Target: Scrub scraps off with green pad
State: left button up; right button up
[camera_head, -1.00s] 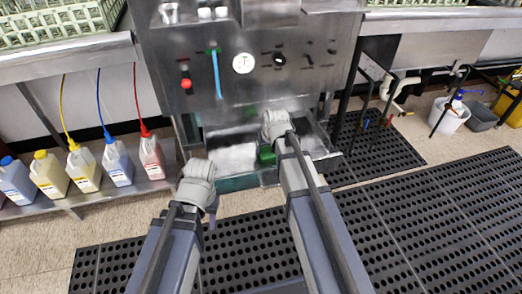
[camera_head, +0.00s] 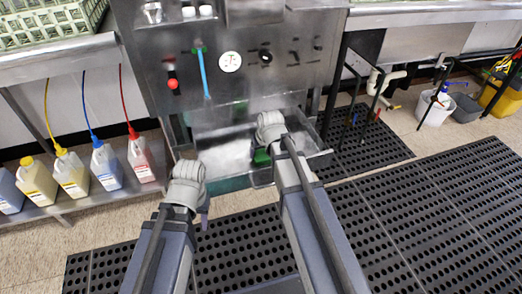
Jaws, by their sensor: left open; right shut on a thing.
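The green pad (camera_head: 261,156) shows as a small green patch just below my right wrist, over an open metal tray (camera_head: 318,161) at the front of the steel machine. My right gripper (camera_head: 262,148) is shut on the pad; its fingers are mostly hidden behind the wrist. The pad's lower side is hidden, so I cannot tell whether it touches the surface. A pale, bright surface (camera_head: 226,158) lies in the tray to the left of the pad. No scraps can be made out. My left gripper (camera_head: 203,205) is open in front of the tray's left side, its fingers largely hidden.
The steel machine front (camera_head: 205,30) has a gauge (camera_head: 230,62), a red knob (camera_head: 173,84) and a blue strip (camera_head: 205,75). Several bottles (camera_head: 105,168) stand on a low shelf at left. A white bucket (camera_head: 435,110) stands at right. Black mats (camera_head: 420,205) cover the floor.

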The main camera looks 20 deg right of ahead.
aim_at(228, 163)
jog(key=shift+a, duration=2.05)
jog(key=shift+s+a+f, duration=0.1)
jog(key=shift+s+a, duration=0.05)
jog(key=shift+a, duration=1.85)
jog(key=shift+a, duration=0.1)
jog(key=shift+a, duration=1.9)
jog(key=shift+f, duration=0.1)
jog(key=shift+d, duration=0.15)
